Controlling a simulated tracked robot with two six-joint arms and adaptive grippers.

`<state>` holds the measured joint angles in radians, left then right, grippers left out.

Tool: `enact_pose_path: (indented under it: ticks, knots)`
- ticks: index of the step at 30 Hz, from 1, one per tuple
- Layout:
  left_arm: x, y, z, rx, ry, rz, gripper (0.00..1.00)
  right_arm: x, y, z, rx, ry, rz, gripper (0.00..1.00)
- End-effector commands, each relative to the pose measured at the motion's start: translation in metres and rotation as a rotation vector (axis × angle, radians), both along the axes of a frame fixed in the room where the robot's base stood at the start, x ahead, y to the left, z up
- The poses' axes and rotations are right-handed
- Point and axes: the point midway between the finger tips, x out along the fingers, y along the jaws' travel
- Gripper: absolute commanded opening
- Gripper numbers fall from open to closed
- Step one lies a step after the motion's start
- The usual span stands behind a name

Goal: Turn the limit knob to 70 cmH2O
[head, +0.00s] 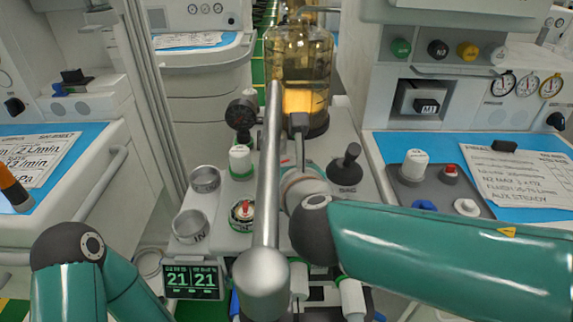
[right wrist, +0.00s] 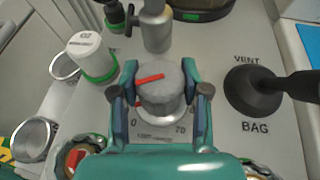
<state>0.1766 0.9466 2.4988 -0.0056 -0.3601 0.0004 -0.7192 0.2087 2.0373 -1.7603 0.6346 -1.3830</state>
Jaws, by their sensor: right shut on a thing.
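In the right wrist view, the limit knob (right wrist: 162,97) is a grey ribbed cap with a red line across its top. The line lies nearly crosswise, its right end slightly higher. Below it the scale shows 0 at the left and 70 at the right; much of the scale is hidden by the knob and my gripper. My right gripper (right wrist: 165,84) is shut on the knob, one finger on each side. In the head view, my right arm and a grey pole hide the knob. My left arm shows at lower left, its gripper out of view.
A black lever (right wrist: 253,90) marked VENT and BAG stands right of the knob. A white O2 knob with a green base (right wrist: 92,56) is at upper left. A grey pole (head: 270,170) rises in front. An amber canister (head: 299,75) stands behind. Metal ports (head: 205,179) are at left.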

Motion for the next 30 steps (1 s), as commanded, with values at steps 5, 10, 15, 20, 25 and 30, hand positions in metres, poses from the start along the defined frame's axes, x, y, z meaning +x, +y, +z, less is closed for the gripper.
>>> enact_pose_path:
  ticks: [5, 10, 15, 20, 25, 30]
  knots:
    - [0.0000, 0.0000, 0.0008, 0.000, 0.000, 0.000, 0.40, -0.0005, -0.0001, 0.0005, 0.000, -0.001, -0.045, 0.11]
    - [0.0000, 0.0000, 0.0006, 0.000, 0.000, 0.000, 0.40, -0.0005, -0.0005, 0.0005, 0.000, -0.001, -0.045, 0.11]
    - [0.0000, 0.0000, 0.0006, 0.000, 0.000, 0.000, 0.40, -0.0005, -0.0005, 0.0005, 0.000, -0.001, -0.044, 0.62]
    - [0.0000, 0.0000, 0.0006, 0.000, 0.000, 0.000, 0.40, -0.0005, -0.0005, 0.0004, 0.000, -0.001, -0.044, 0.72]
    - [0.0000, 0.0000, 0.0006, 0.000, 0.000, 0.000, 0.40, -0.0005, -0.0004, 0.0004, 0.000, -0.001, -0.044, 0.72]
    - [0.0000, 0.0000, 0.0012, 0.000, 0.000, 0.000, 0.40, -0.0005, -0.0003, 0.0003, 0.001, -0.001, -0.043, 0.72]
